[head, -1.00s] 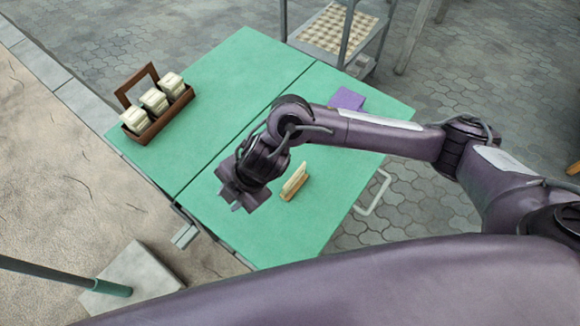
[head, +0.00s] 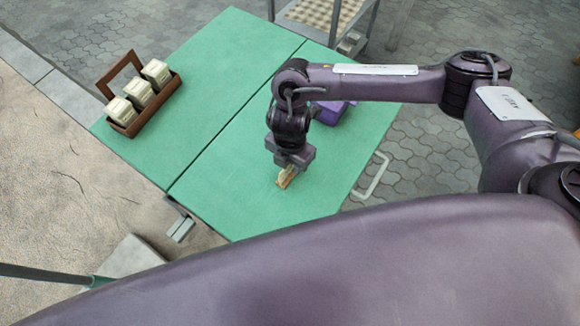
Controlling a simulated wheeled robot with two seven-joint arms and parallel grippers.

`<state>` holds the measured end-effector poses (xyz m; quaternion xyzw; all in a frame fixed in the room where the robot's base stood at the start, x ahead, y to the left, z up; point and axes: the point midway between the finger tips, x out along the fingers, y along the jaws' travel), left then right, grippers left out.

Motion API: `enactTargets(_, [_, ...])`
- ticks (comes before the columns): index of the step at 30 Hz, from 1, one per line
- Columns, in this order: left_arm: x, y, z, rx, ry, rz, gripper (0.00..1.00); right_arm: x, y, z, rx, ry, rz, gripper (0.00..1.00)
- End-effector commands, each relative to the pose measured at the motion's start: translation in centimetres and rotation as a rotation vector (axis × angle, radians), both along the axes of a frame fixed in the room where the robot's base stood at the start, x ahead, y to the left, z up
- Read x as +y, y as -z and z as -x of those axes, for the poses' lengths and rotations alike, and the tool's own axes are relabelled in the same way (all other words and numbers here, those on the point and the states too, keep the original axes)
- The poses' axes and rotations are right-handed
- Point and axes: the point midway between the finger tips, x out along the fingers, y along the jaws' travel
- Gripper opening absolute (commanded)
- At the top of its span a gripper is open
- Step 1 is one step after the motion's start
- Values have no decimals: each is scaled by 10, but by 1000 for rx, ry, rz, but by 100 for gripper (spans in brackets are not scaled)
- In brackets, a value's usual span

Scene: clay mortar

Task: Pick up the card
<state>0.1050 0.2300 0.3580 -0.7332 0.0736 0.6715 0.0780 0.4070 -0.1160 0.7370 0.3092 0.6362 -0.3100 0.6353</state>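The cream card (head: 289,172) stands in a small wooden holder (head: 284,182) on the green table (head: 225,215). My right gripper (head: 288,165) points down directly over the card and hides its upper part. The fingertips are at or very close to the card. The frames do not show whether they are open or shut on it. My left gripper is not in view.
A brown wooden caddy (head: 127,126) with cream blocks stands on the table's left part. A purple box (head: 330,111) lies behind my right arm. A metal cart (head: 318,12) stands beyond the table. The table's front and middle are clear.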

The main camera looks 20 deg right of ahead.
Motion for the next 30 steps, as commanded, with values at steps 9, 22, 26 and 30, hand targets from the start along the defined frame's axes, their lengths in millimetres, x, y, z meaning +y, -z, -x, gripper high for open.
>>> enactTargets(9, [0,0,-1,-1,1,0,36,0,5,0,-1,-1,-1,27])
enactTargets(22, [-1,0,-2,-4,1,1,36,0,5,0,-1,-1,-1,0])
enactTargets(26, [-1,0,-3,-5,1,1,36,0,5,0,-1,-1,-1,0])
enactTargets(30, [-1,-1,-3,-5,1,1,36,0,0,0,-2,0,-1,0])
